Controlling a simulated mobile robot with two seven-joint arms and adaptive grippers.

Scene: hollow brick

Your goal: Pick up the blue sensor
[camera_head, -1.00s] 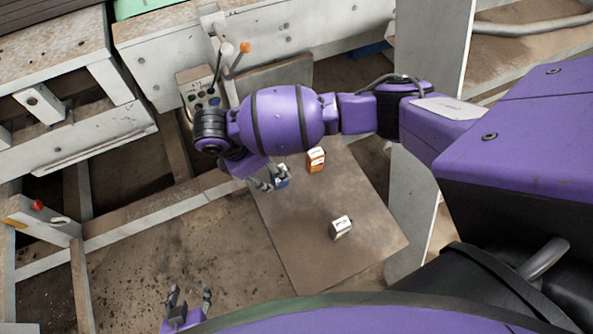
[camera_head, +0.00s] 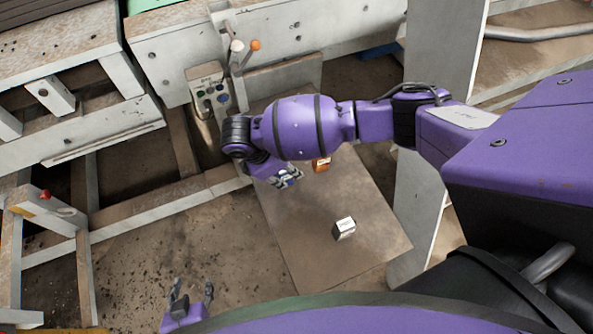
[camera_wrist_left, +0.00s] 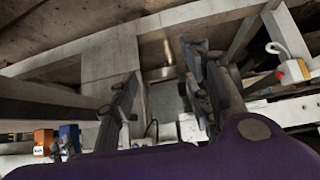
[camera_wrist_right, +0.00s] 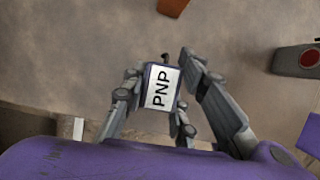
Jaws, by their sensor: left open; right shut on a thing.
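The blue sensor (camera_head: 287,178) is a small box over the brown board (camera_head: 330,245). In the right wrist view it (camera_wrist_right: 160,88) shows a white face marked PNP and a blue edge. My right gripper (camera_head: 285,181) is shut on it, with fingers on both sides, as the right wrist view (camera_wrist_right: 165,95) shows. Whether it still touches the board I cannot tell. My left gripper (camera_head: 192,290) is open and empty, low at the left in the head view, apart from the board; its spread fingers fill the left wrist view (camera_wrist_left: 160,90).
An orange box (camera_head: 321,165) stands just right of my right gripper, partly hidden by my arm. A black and white box (camera_head: 344,228) stands nearer on the board. A grey control box (camera_head: 212,92) with levers stands behind. The front of the board is clear.

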